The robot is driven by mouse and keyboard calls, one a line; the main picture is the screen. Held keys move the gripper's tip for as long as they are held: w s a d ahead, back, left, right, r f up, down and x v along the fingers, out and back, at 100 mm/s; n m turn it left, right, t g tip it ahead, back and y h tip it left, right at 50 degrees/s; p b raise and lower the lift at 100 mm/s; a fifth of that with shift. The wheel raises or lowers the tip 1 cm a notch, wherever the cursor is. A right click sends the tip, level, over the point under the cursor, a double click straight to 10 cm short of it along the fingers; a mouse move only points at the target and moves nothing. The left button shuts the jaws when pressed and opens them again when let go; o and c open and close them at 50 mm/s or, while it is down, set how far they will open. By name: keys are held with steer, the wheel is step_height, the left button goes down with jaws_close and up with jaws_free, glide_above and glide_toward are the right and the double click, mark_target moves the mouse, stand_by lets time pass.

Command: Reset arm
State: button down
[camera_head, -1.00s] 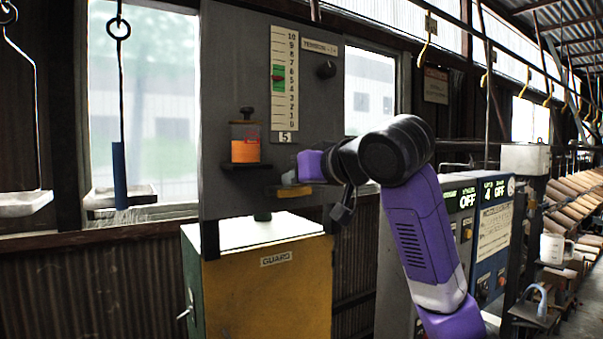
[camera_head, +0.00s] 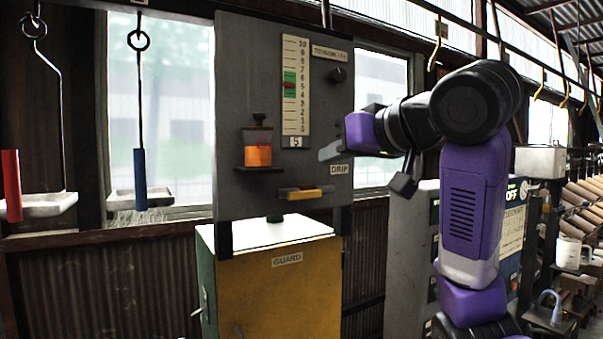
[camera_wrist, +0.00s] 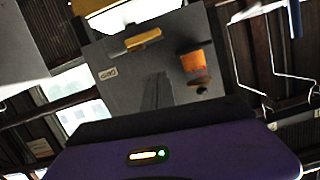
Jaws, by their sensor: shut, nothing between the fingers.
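My purple and black arm reaches in from the right in the head view. My gripper (camera_head: 333,151) is shut and empty in front of the right side of the grey panel (camera_head: 232,100), just above the DRIP label. A yellow-handled lever (camera_head: 305,194) sits on a small ledge low on the panel, apart from the gripper. In the wrist view the panel (camera_wrist: 130,85) appears turned over, with the yellow handle (camera_wrist: 143,39) and the orange jar (camera_wrist: 194,64) on it.
The orange jar (camera_head: 258,154) stands on a panel shelf. A yellow GUARD cabinet (camera_head: 285,295) is below. Hanging trays (camera_head: 155,197) with red and blue tubes are at left. A control cabinet (camera_head: 514,225) stands behind my arm at right.

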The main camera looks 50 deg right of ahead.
steer(key=shift+s, duration=0.1)
step_height(320, 180, up, 8)
steer(key=a+n+t, duration=0.1)
steer(key=n+t, duration=0.1)
steer(key=t, duration=0.2)
step_height(320, 180, down, 16)
steer(key=w+m+t+h, duration=0.2)
steer(key=m+t+h, duration=0.1)
steer(key=m+t, duration=0.1)
steer(key=s+a+f+h, duration=0.1)
steer(key=s+a+f, duration=0.15)
steer(key=f, duration=0.65)
steer(key=s+a+f, duration=0.2)
steer(key=a+f, duration=0.1)
steer(key=f, duration=0.6)
steer(key=s+a+f+n+g+y, duration=0.3)
steer(key=s+a+f, duration=0.6)
steer(key=s+f, duration=0.4)
steer(key=s+a+f+n+g+y, duration=0.3)
steer(key=s+a+f, duration=0.6)
steer(key=s+f, duration=0.4)
steer(key=shift+s+f+g+y+b, duration=0.4)
steer(key=shift+s+g+y, duration=0.55)
steer(key=shift+s, duration=0.3)
